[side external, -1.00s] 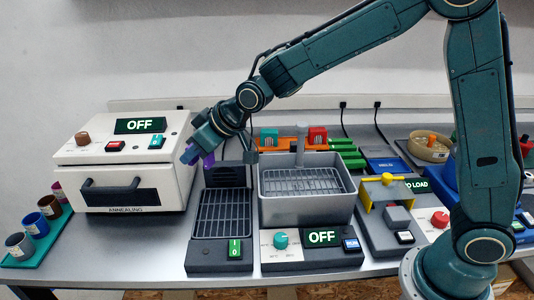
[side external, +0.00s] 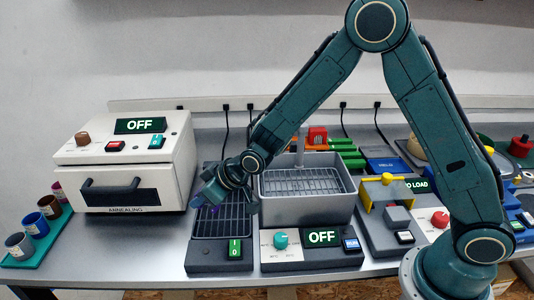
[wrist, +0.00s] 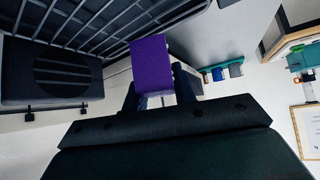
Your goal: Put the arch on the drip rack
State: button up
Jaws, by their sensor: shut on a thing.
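The purple arch (wrist: 152,62) is between the fingers of my gripper (wrist: 158,92) in the wrist view; its far side is hidden. In the side view only a small bit of purple (side external: 196,203) shows at my gripper (side external: 205,203). The gripper is shut on the arch and appears low over the left part of the dark slatted rack (side external: 206,256), which I take as the drip rack. The rack's bars (wrist: 100,22) also show in the wrist view, beside the arch. I cannot tell whether the arch touches them.
A dark vented box (wrist: 50,75) stands at the rack's back. The white annealing oven (side external: 125,165) is to the left, the grey basin (side external: 305,208) to the right. A green switch (side external: 234,249) is on the rack's front. Several cups stand on a green tray (side external: 40,252).

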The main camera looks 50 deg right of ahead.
aim_at(207, 218)
jog(key=shift+f, duration=1.9)
jog(key=shift+f, duration=0.15)
jog(key=o, duration=1)
jog(key=shift+s+d+r, duration=0.15)
jog(key=shift+s+r, duration=0.15)
jog(key=shift+r, duration=0.3)
jog(key=v, duration=1.1)
